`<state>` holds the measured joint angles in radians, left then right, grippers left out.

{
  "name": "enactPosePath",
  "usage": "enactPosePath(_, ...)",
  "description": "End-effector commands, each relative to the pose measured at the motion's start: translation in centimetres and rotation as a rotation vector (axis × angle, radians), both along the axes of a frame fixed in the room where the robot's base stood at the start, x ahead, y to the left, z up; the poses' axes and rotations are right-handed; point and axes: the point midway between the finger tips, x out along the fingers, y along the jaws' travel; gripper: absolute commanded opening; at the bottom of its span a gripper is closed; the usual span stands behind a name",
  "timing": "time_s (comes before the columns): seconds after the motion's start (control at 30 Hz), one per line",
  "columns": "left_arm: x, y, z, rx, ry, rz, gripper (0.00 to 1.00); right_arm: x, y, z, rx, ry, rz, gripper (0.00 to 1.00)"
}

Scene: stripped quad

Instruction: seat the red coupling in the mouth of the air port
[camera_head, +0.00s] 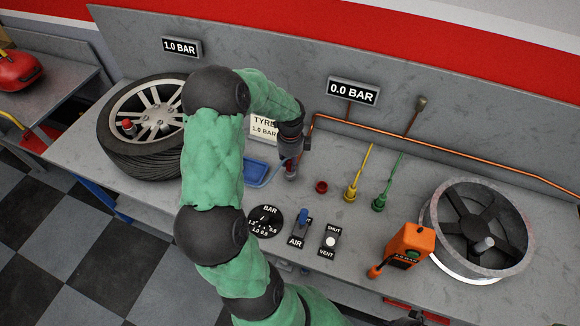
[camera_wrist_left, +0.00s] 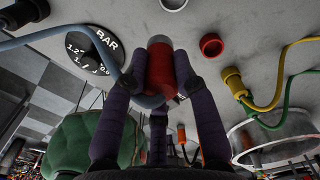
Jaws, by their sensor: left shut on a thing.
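My left gripper (camera_head: 291,160) hangs over the worktop, in front of the tyre sign. It is shut on the red coupling, a short red cylinder with a paler end (camera_wrist_left: 161,72) that shows between the fingers in the left wrist view. A blue-grey hose runs to it. In the head view the fingers mostly hide the coupling. A small open red ring (camera_head: 321,187) lies to the right of the gripper and also shows in the left wrist view (camera_wrist_left: 211,45); it looks like a port mouth. The coupling is apart from it.
Yellow (camera_head: 351,193) and green (camera_head: 379,203) connectors with hoses stand right of the red ring. A BAR dial (camera_head: 265,221) and two switches are in front.

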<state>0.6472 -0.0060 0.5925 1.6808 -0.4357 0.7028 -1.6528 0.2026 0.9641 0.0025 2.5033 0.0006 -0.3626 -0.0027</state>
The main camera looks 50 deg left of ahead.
Motion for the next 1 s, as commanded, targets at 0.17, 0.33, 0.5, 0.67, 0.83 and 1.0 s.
enactPosePath(0.17,1.4,1.8,-3.3,-0.002,0.003,0.0,0.0,0.0,0.0,-0.6,0.0,0.0,0.0,0.0)
enactPosePath(0.33,2.3,2.9,-4.7,-0.001,0.002,0.0,0.0,0.0,0.0,-0.8,0.0,0.0,0.0,0.0)
enactPosePath(0.5,2.6,3.3,-5.4,-0.001,0.002,0.0,0.0,0.0,0.0,-0.9,0.0,0.0,0.0,0.0)
enactPosePath(0.67,2.7,3.4,-7.4,-0.003,0.002,0.0,0.0,0.0,0.0,-1.3,0.0,0.0,0.0,0.0)
enactPosePath(0.83,2.8,3.5,-8.7,-0.001,0.001,0.0,0.0,0.0,0.0,-1.6,0.0,0.0,0.0,0.0)
enactPosePath(1.0,2.8,3.5,-8.6,-0.001,0.001,0.0,0.0,0.0,0.0,-1.5,0.0,0.0,0.0,0.0)
